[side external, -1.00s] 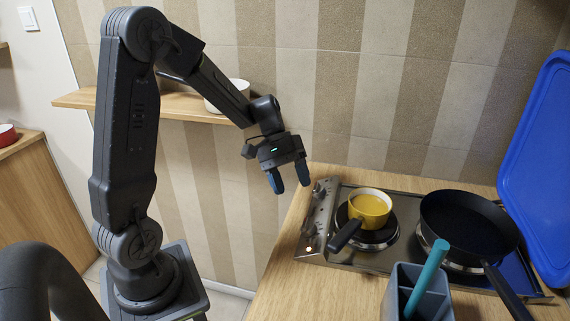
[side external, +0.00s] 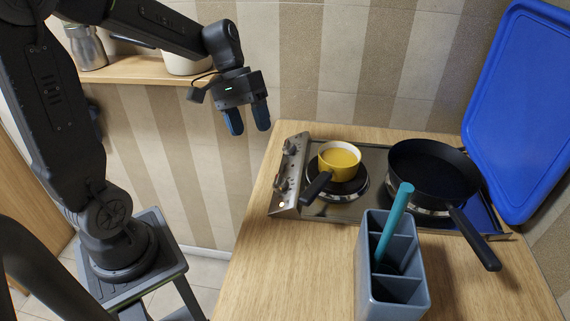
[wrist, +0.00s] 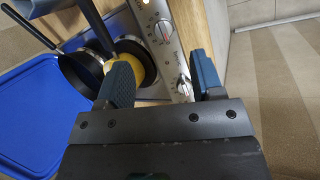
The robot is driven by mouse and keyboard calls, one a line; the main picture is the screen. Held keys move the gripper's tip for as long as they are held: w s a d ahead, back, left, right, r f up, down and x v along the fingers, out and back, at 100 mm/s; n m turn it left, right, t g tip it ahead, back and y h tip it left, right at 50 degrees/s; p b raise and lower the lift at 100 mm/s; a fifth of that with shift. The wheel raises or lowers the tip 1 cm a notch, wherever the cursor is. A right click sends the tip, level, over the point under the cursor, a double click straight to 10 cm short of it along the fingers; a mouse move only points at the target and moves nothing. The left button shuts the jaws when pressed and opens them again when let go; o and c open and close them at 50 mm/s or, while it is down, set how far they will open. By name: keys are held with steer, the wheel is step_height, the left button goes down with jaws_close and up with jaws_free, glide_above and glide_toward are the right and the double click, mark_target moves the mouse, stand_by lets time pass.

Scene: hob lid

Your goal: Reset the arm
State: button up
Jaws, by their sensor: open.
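My gripper (side external: 248,121) is open and empty. In the side external view it hangs in the air left of the hob, its fingers pointing down, apart from everything. In the wrist view my two fingers (wrist: 162,80) are spread with nothing between them. The hob (side external: 330,212) sits on the wooden counter. A small yellow pot (side external: 340,160) with a dark handle stands on its left burner. A black frying pan (side external: 432,170) stands on the right burner. The pot and the pan also show in the wrist view, partly behind a finger.
A grey divided holder (side external: 412,250) with a teal utensil (side external: 397,215) stands at the counter's front. A blue board (side external: 525,105) stands at the back right. A wall shelf (side external: 150,72) carries a white pot and a metal container. The counter's front left is clear.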

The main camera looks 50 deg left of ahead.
steer(key=s+d+r+m+t+y, duration=0.4)
steer(key=s+d+m+t+y, duration=0.1)
steer(key=s, duration=0.5)
steer(key=shift+s+d+m+t, duration=0.3)
steer(key=shift+s+d+m, duration=0.1)
steer(key=shift+d, duration=0.5)
